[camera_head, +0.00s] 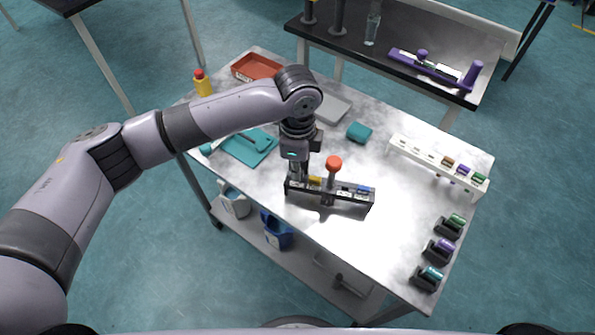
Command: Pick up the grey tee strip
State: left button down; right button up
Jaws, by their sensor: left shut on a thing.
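The grey tee strip (351,198) is a long dark grey bar with an upright post topped by an orange-red knob (334,163). It is at the front middle of the marbled table. Small yellow, white and blue pieces sit along its top. My left gripper (297,176) points down at the strip's left end, left of the post, and is shut on the strip there. The fingertips are small and partly merge with the strip, so the exact contact is unclear. I cannot tell whether the strip touches the table. My right gripper is not in view.
A white rack (415,157) with coloured pieces stands at the right; several dark holders (437,250) line the right edge. A teal mat (247,148), red tray (256,67), teal block (359,132) and yellow bottle (203,85) are farther left and back. Table right of the strip is clear.

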pick_arm(q)
notch_tip(320, 180, up, 18)
jog(key=b, duration=0.1)
jog(key=shift+r, duration=0.25)
dwell(1.1)
